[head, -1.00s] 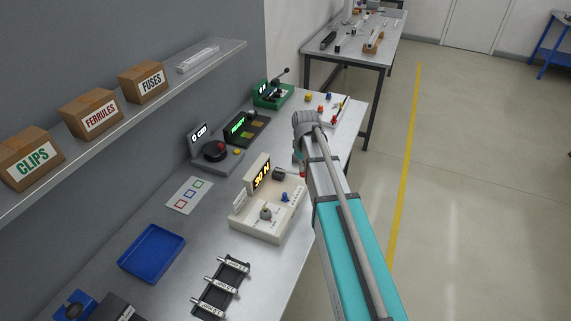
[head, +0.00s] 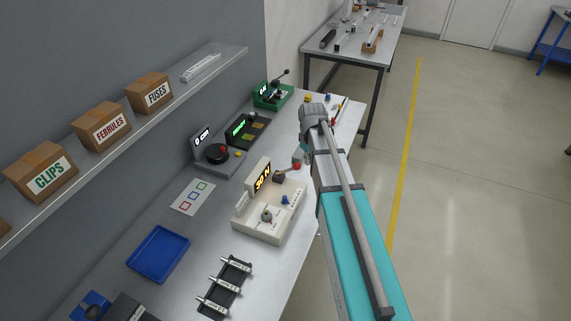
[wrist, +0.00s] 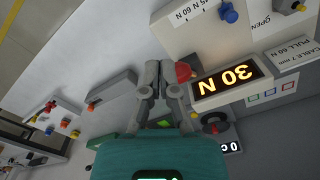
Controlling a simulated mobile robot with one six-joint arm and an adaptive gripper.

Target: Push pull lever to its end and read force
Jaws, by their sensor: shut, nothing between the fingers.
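The cream test device (head: 262,228) stands near the bench's front edge. Its yellow display (head: 263,178) reads 30 N, and the display also shows in the wrist view (wrist: 232,80). A dark lever with a red knob (head: 297,166) sticks out from behind the display on the right. My gripper (head: 298,155) is close to this knob, partly hidden by my arm. In the wrist view my gripper (wrist: 153,68) is shut and empty, with the red knob (wrist: 183,72) right beside its fingertips. I cannot tell whether they touch.
A station reading 0 cm (head: 215,154) and a green-display unit (head: 246,128) stand behind the device. A blue tray (head: 158,254) and a black rack (head: 224,287) are in front. A shelf (head: 205,82) with boxes overhangs the left. Floor lies open on the right.

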